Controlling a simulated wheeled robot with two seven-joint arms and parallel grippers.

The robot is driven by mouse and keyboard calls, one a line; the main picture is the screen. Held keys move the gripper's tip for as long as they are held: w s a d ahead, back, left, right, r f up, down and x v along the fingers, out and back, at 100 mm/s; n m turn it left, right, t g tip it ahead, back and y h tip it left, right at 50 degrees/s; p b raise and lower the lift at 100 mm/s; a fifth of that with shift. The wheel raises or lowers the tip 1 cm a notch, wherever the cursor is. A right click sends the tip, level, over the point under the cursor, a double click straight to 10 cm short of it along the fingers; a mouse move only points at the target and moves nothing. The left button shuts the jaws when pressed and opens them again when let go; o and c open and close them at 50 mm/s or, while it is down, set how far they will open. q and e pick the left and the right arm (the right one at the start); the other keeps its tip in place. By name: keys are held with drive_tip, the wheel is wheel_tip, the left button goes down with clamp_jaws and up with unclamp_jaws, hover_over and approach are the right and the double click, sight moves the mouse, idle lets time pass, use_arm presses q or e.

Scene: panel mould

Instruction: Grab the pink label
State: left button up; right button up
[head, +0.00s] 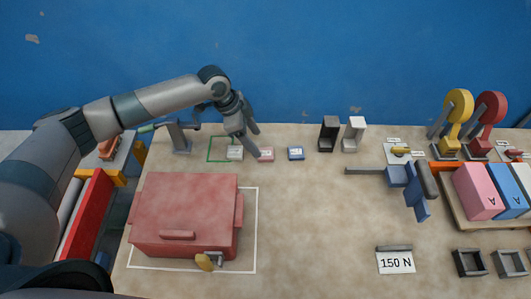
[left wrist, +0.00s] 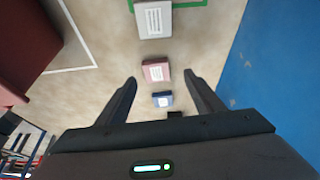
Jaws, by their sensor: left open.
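The pink label (head: 266,154) lies flat on the table between a whitish label (head: 235,153) and a blue label (head: 296,153). In the left wrist view the pink label (left wrist: 156,71) sits just beyond the gap between the fingers, with the blue label (left wrist: 163,99) between the fingertips in the picture and the whitish label (left wrist: 154,20) farther up. My left gripper (head: 250,140) is open and empty, pointing down above the labels, close to the pink one. How high it hovers is hard to tell. My right gripper does not show.
A large red mould box (head: 185,210) stands within a white outline at the front left. A green outline (head: 212,148) lies by the whitish label. Black (head: 328,134) and white (head: 354,134) holders stand right of the labels. A blue clamp-like tool (head: 405,180) is farther right. The blue wall (head: 290,60) rises behind.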

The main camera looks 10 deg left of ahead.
sight(265, 153)
use_arm(q)
drive_tip(key=shift+s+d+f+p, duration=0.1)
drive_tip(key=shift+d+f+p, duration=0.3)
drive_tip(key=shift+p, duration=0.15)
drive_tip(key=p+x, duration=0.1)
drive_tip(key=x, duration=0.2)
drive_tip(key=shift+s+d, duration=0.15)
drive_tip(key=shift+s, duration=0.05)
drive_tip(key=shift+w+d+f+p, duration=0.15)
drive_tip(key=shift+f+p, duration=0.15)
drive_tip(key=shift+f, duration=0.2)
drive_tip(key=c, duration=1.1)
